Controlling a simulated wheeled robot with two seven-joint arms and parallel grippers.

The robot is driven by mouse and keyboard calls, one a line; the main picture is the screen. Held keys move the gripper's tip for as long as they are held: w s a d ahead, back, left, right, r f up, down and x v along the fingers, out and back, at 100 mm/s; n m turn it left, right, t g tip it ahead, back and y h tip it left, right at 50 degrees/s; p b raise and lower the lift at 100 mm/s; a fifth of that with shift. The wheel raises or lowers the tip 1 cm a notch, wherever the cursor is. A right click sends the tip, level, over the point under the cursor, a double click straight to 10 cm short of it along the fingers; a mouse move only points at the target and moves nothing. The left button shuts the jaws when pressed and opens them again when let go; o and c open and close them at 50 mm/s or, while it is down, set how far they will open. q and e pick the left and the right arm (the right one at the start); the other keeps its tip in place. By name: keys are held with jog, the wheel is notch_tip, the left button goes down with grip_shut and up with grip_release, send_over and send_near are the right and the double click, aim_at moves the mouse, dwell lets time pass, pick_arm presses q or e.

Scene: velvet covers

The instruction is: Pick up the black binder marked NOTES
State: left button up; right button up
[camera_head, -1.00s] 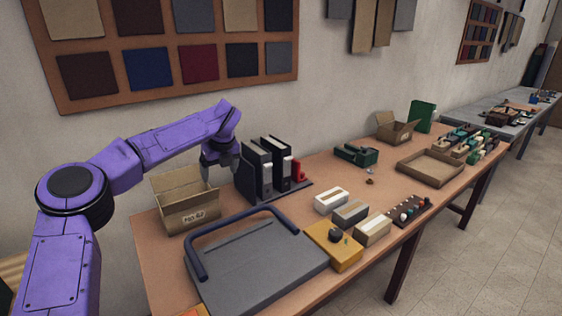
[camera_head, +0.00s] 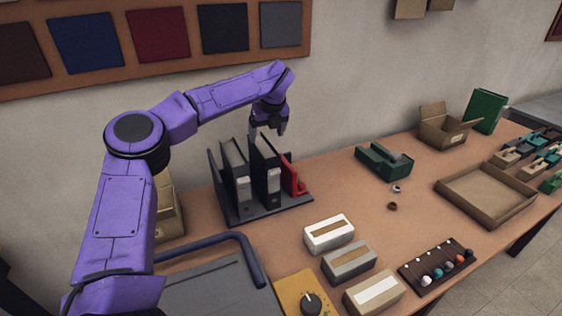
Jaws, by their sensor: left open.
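Two black binders with grey spine labels stand upright in a dark rack (camera_head: 236,216): a left one (camera_head: 238,178) and a right one (camera_head: 267,174). The lettering is too small to read, so I cannot tell which is marked NOTES. My left gripper (camera_head: 268,132) points down at the top of the right black binder, its fingers open. It overlaps the binder's top edge in the picture; whether it touches is unclear. My right gripper is not in view.
A red object (camera_head: 292,177) stands right beside the right binder. A cardboard box (camera_head: 166,213) is partly hidden behind my arm. A grey board with a blue handle (camera_head: 248,258) lies in front. Small boxes (camera_head: 329,233) stand right of it. Table between rack and green tool (camera_head: 384,162) is clear.

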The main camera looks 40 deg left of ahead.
aim_at(265, 144)
pick_arm(q)
jog(key=shift+p+x, duration=0.4)
jog(key=shift+x, duration=0.6)
jog(key=shift+s+a+f+p, duration=0.4)
jog(key=shift+a+f, duration=0.15)
jog(key=shift+f, duration=0.3)
jog(key=shift+s+a+f, duration=0.1)
jog(key=shift+a+f, duration=0.05)
jog(key=shift+f, duration=0.1)
jog(key=f+p, duration=0.1)
jog(key=w+f, duration=0.1)
jog(key=f, duration=0.1)
jog(key=w+a+f+p, duration=0.1)
jog(key=shift+w+a+f+p, duration=0.1)
jog(key=shift+w+f+p, duration=0.1)
jog(key=shift+f+p, duration=0.15)
jog(key=shift+s+a+f, duration=0.15)
jog(key=shift+s, duration=0.2)
jog(key=shift+w+f+b, duration=0.2)
jog(key=shift+w+b, duration=0.05)
jog(key=shift+b, duration=0.05)
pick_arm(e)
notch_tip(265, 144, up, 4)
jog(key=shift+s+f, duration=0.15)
pick_arm(q)
jog(key=shift+s, duration=0.15)
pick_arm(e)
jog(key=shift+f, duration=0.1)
